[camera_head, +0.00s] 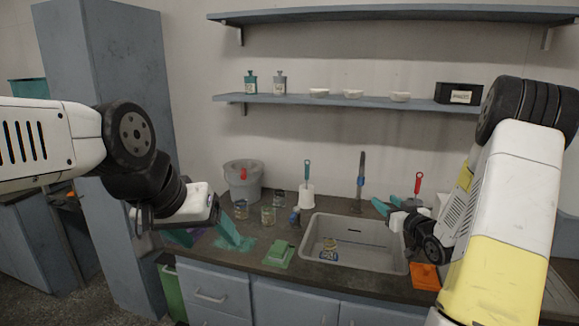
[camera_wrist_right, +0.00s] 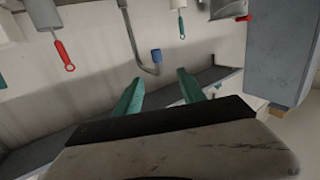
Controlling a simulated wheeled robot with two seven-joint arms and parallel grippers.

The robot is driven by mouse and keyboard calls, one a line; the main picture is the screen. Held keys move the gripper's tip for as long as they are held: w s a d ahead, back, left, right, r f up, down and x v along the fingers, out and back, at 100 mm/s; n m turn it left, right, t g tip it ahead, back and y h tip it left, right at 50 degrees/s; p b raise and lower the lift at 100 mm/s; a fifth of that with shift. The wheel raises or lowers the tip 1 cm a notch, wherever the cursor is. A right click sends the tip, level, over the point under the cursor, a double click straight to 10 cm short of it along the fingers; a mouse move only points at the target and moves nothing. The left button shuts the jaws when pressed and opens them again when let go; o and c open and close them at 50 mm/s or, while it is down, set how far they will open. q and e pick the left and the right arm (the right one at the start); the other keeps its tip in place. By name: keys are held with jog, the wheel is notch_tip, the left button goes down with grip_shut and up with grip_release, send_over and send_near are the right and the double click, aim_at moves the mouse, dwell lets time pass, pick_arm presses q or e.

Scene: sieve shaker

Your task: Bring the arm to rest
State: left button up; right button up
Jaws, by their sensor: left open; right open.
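My left gripper (camera_head: 207,238) is open, with its teal fingers spread low over the left part of the counter. I see nothing held between them. My right gripper (camera_head: 397,199) is open over the right side of the sink, with its fingers pointing up and to the left. In the right wrist view its two teal fingers (camera_wrist_right: 157,92) stand apart with nothing between them. My right arm comes in large from the right edge. My left arm comes in from the left edge.
The counter holds a grey bucket (camera_head: 243,181), several small jars, a green sponge-like block (camera_head: 280,251) and an orange pad (camera_head: 425,277). A sieve-like cup (camera_head: 329,250) stands in the sink (camera_head: 377,255). A tap (camera_head: 360,180) rises behind it. Shelves (camera_head: 300,99) hang above.

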jog(key=s+a+r+m+g+h, duration=0.2)
jog(key=s+a+r+g+h, duration=0.25)
jog(key=s+r, duration=0.5)
jog(key=s+a+r+g+y, duration=0.1)
jog(key=s+a+g, duration=0.2)
jog(key=s, duration=0.9)
jog(key=s+a+r+g+y, duration=0.1)
jog(key=s+a+g, duration=0.2)
jog(key=s+a, duration=0.5)
jog(key=s, duration=0.4)
jog(key=shift+s+r+y, duration=0.2)
jog(key=shift+r+y, duration=0.05)
jog(key=shift+y, duration=0.1)
